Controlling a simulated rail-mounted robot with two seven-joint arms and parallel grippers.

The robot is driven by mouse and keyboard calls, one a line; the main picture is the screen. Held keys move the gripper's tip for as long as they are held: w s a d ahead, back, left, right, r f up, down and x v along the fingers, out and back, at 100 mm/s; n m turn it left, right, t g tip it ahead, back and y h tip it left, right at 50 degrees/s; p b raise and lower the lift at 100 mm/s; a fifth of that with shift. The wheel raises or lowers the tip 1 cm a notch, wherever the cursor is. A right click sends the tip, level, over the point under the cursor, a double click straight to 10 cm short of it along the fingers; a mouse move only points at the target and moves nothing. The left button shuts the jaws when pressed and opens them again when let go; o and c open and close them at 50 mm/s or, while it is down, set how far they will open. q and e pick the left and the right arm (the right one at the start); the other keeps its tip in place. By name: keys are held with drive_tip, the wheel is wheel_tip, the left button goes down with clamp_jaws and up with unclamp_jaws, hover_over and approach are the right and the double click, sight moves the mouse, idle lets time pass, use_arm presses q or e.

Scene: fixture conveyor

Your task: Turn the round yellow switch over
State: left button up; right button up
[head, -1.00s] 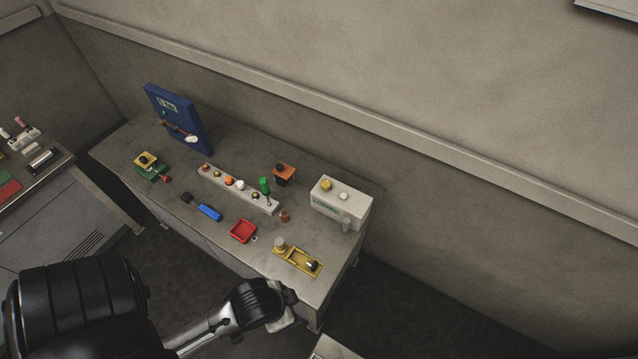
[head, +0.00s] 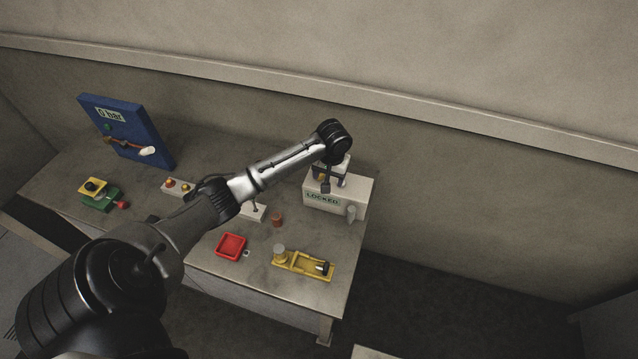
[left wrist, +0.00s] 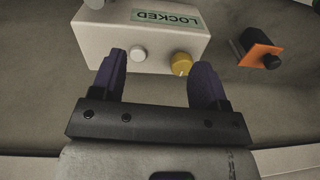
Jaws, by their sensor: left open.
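There my arm and gripper hide the switch. My left gripper (head: 333,184) is above the box. In the left wrist view its two fingers (left wrist: 158,80) are spread apart with nothing held between them. The yellow switch shows nearer the right finger, apart from it. My right gripper is not in view.
A yellow fixture (head: 303,264), a red tray (head: 231,246) and a brown cylinder (head: 277,218) stand on the bench near the box. An orange block (left wrist: 262,53) is beside it. A blue panel (head: 125,130) stands at the far left. The wall runs behind the bench.

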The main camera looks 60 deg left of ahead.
use_arm(q)
drive_tip(key=w+a+r+n+b, duration=0.2)
drive_tip(key=a+r+n+b, duration=0.15)
drive_tip(key=a, duration=0.55)
drive_tip(key=shift+n+h, duration=0.25)
drive_tip(key=shift+h, duration=0.15)
wheel_tip(320, 180, down, 12)
drive_tip(key=shift+s+f+p, duration=0.1)
drive_tip(key=shift+f+p, duration=0.1)
drive_tip(key=shift+p, duration=0.1)
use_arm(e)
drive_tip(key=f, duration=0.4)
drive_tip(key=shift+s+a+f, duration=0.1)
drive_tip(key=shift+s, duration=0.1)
use_arm(q)
drive_tip(key=c, duration=0.9)
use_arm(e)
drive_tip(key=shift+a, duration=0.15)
